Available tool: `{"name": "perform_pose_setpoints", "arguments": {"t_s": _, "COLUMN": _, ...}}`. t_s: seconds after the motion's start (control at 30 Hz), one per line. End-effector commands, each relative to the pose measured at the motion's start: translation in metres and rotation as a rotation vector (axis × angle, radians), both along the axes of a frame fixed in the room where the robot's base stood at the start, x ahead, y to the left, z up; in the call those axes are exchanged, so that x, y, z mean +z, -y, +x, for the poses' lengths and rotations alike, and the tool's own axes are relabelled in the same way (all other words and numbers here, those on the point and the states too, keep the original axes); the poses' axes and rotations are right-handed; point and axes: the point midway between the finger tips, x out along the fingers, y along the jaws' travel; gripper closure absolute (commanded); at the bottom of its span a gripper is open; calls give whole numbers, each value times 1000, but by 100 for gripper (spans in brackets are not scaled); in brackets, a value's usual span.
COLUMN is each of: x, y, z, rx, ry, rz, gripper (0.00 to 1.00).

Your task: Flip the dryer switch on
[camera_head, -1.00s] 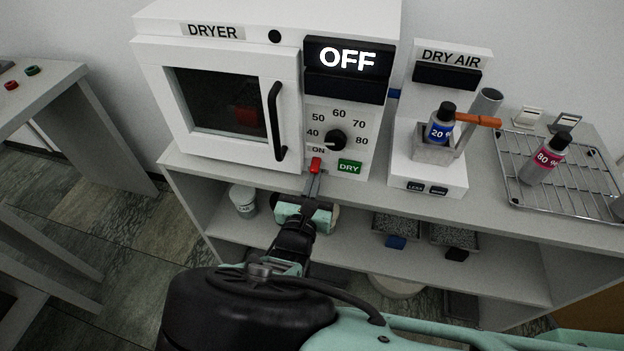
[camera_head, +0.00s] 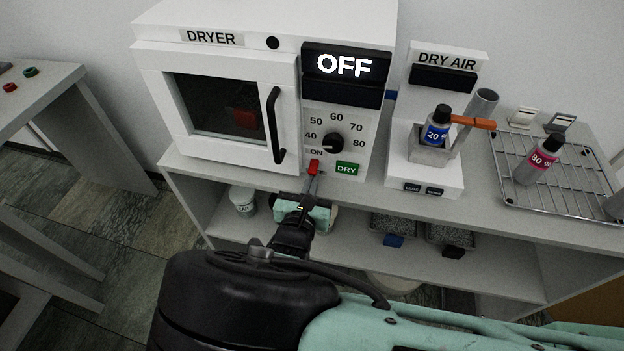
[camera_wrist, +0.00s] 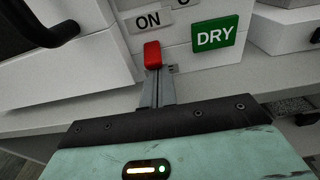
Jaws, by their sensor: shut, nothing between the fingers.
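The white dryer (camera_head: 215,160) stands on the shelf top, its display (camera_head: 344,65) reading OFF. Its red switch (camera_head: 314,166) sits low on the front panel, just below the ON label, and also shows in the wrist view (camera_wrist: 152,56). My gripper (camera_head: 312,181) is shut and empty, its fingertips just below the red switch. In the wrist view my closed fingers (camera_wrist: 156,76) meet the lower end of the switch in the picture; I cannot tell whether they touch it. The fingers hide what lies directly below the switch.
A green DRY label (camera_head: 347,168) is right of the switch, a dial (camera_head: 333,141) above it and the black door handle (camera_head: 275,124) to the left. The dry air unit (camera_head: 425,176) stands further right, near a wire rack (camera_head: 590,199) with a bottle.

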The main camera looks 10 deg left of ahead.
Motion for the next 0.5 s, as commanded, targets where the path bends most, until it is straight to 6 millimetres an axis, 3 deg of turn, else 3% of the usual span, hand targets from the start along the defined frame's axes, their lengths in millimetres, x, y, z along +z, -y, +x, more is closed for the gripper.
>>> {"name": "perform_pose_setpoints", "arguments": {"t_s": 0.5, "x": 24, "y": 0, "z": -4, "rx": -4, "ry": -294, "rz": 24, "gripper": 100}}
